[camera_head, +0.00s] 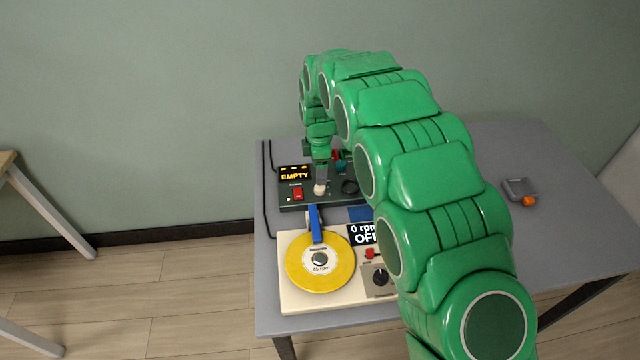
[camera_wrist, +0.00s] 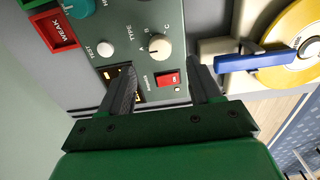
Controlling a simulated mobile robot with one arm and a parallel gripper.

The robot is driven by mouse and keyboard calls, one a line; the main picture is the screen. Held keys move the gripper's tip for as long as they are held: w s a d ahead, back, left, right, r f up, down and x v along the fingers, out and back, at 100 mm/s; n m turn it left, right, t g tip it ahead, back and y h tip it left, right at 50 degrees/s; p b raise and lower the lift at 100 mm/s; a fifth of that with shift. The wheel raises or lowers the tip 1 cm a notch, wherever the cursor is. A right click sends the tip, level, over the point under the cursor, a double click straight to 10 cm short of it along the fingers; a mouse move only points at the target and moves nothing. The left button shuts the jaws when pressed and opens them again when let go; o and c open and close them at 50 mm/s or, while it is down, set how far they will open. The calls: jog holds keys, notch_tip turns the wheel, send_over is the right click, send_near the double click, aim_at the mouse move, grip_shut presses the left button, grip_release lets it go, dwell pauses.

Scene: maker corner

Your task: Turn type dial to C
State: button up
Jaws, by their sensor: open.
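The type dial (camera_wrist: 159,45) is a cream round knob on a dark green tester panel, seen in the wrist view with the word TYPE and the letters A, B and C around it. A small dark mark on its face seems to lie on the A side, but it is too small to be sure. My gripper (camera_wrist: 160,68) is open, its two dark fingers spread to either side of the dial and pointing at the panel, holding nothing. In the head view the dial (camera_head: 320,189) shows just below my gripper, and my arm hides part of the tester.
The tester's display (camera_head: 295,175) reads EMPTY. A cream turntable with a yellow disc (camera_head: 301,273) stands in front. A grey gadget (camera_head: 519,187) lies right.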

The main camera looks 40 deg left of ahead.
aim_at(320, 187)
notch_tip(320, 187, down, 7)
jog(key=shift+r, duration=0.15)
jog(key=shift+c, duration=0.3)
jog(key=c, duration=1)
